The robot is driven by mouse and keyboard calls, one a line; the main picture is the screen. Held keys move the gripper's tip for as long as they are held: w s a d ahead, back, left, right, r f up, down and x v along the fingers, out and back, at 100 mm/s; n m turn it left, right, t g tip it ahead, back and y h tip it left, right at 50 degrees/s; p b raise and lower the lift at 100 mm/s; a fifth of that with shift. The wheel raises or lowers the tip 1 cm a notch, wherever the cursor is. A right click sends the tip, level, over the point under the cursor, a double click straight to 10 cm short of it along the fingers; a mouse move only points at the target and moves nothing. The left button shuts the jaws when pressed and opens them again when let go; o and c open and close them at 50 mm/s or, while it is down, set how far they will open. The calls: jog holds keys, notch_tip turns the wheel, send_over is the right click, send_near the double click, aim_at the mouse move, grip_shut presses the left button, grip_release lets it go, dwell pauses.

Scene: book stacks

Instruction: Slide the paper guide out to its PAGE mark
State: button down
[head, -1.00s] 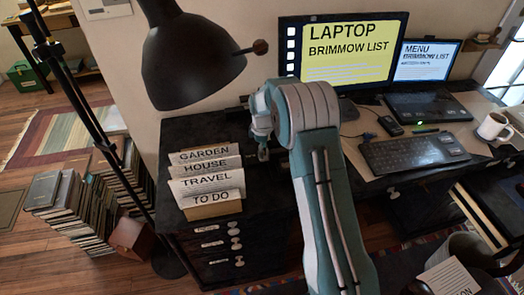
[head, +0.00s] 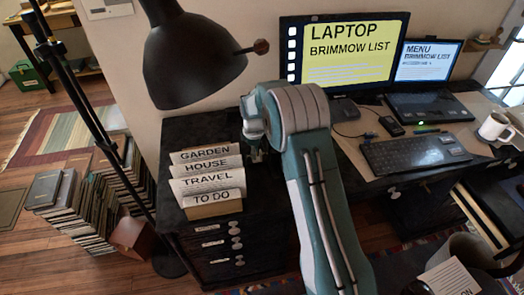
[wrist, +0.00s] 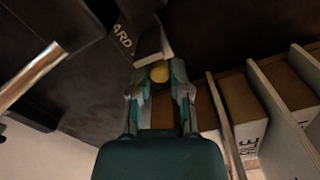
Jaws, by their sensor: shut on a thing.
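Pale letters reading "ARD" (wrist: 122,36) lie left of the guide on a dark surface. I see no PAGE mark. In the head view my gripper (head: 255,155) is low over the dark desk top, right of the card files, and my arm hides the guide.
Card files (head: 208,180) marked GARDEN, HOUSE, TRAVEL and TO DO stand close left of my gripper. A black lamp (head: 190,65) hangs above left. A monitor (head: 345,50), laptop (head: 428,105), keyboard (head: 415,150) and mug (head: 494,127) are to the right.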

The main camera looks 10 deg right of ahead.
aim_at(249, 161)
jog(key=shift+a, duration=0.85)
jog(key=c, duration=0.7)
grip_release()
jog(key=shift+c, duration=0.2)
jog(key=shift+o, duration=0.8)
jog(key=shift+a, duration=0.1)
notch_tip(249, 161, up, 12)
jog(key=shift+f, duration=0.1)
